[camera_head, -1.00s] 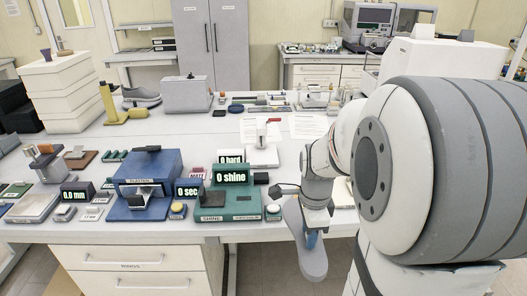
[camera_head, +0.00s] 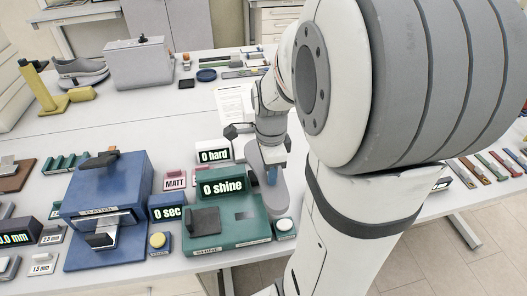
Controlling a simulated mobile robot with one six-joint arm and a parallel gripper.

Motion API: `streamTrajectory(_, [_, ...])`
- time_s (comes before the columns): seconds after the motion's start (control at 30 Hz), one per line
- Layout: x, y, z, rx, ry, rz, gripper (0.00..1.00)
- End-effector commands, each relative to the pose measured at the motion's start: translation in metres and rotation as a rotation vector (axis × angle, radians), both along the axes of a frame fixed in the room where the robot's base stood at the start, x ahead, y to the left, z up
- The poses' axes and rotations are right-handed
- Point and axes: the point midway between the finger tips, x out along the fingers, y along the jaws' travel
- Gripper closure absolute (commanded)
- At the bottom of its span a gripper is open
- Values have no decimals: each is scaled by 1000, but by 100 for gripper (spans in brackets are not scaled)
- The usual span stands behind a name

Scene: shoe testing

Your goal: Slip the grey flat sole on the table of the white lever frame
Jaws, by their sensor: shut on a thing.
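My gripper (camera_head: 270,174) is shut on the grey flat sole (camera_head: 274,198). The sole hangs from it lengthwise, its rounded near end low beside the right edge of the green shine device. The black display reading "0 hard" (camera_head: 214,156) stands just left of my wrist. Whether the sole touches anything cannot be told.
The green device with the "0 shine" display (camera_head: 222,188) stands close left of the sole. A blue flatten press (camera_head: 108,205) is farther left. A grey box (camera_head: 136,63) stands at the back. Coloured strips (camera_head: 490,165) lie at the right edge.

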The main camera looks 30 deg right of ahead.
Motion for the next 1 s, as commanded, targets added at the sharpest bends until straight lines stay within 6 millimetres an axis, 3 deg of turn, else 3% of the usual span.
streamTrajectory(0.6, [-1, -3, 0, 0, -1, -20, 91])
streamTrajectory(1.0, [-2, -4, -24, 0, 0, -20, 91])
